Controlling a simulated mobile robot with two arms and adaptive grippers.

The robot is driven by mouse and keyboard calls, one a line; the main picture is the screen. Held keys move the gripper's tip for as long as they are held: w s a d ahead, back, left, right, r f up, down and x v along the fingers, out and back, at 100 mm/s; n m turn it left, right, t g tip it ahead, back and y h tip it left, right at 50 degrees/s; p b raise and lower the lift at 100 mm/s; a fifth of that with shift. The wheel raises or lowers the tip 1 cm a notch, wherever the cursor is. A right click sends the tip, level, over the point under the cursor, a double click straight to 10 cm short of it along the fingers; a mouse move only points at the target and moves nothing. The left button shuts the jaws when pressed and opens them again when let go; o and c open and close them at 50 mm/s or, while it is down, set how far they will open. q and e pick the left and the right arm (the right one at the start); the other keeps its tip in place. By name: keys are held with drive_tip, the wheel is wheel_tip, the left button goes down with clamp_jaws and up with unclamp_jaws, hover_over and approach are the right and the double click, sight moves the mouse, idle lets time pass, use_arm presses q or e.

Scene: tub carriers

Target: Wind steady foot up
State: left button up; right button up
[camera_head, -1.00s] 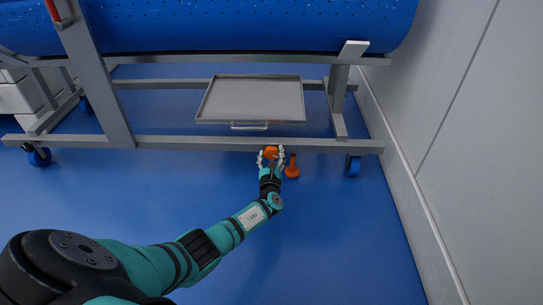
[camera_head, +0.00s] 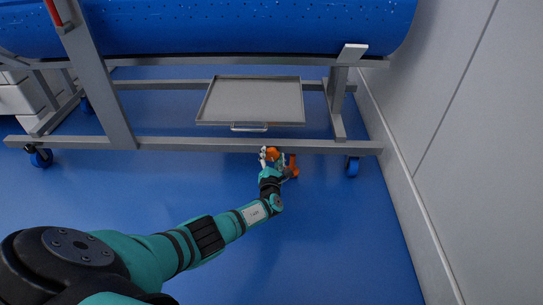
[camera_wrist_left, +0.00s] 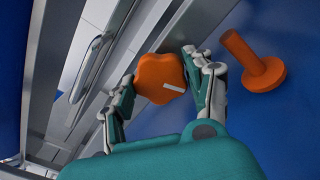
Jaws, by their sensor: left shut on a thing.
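An orange lobed knob (camera_head: 272,153) with a white mark sits at the lower rail of the grey frame, and it fills the middle of the left wrist view (camera_wrist_left: 160,76). My left gripper (camera_head: 274,157) is shut on this knob, with a finger on either side of it (camera_wrist_left: 165,85). The orange steady foot (camera_head: 292,164), a post with a round base, is just right of the gripper, partly hidden by it in the head view. It shows clearly in the left wrist view (camera_wrist_left: 253,66). My right gripper is not in view.
A grey tray (camera_head: 250,101) with a front handle sits above the lower rail (camera_head: 200,144). A large blue perforated drum (camera_head: 230,25) lies on the frame. A blue caster (camera_head: 352,167) and the wall (camera_head: 430,150) are to the right. The blue floor in front is clear.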

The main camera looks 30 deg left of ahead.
use_arm(q)
drive_tip(key=m, duration=0.4)
drive_tip(key=shift+m+p, duration=0.3)
drive_tip(key=shift+p, duration=0.1)
drive_tip(key=shift+f+m+p, duration=0.1)
drive_tip(key=shift+m+p, duration=0.2)
drive_tip(key=shift+m, duration=2.3)
drive_tip(key=shift+d, duration=0.1)
drive_tip(key=o, duration=1.2)
drive_tip(key=shift+s, duration=0.1)
drive_tip(key=shift+s+d+f, duration=0.15)
drive_tip(key=shift+s+d, duration=0.1)
drive_tip(key=shift+s, duration=0.1)
drive_tip(key=shift+s+d, duration=0.3)
drive_tip(key=shift+s, duration=0.3)
drive_tip(key=v, duration=0.9)
drive_tip(key=shift+s+d, duration=0.15)
drive_tip(key=shift+s, duration=0.15)
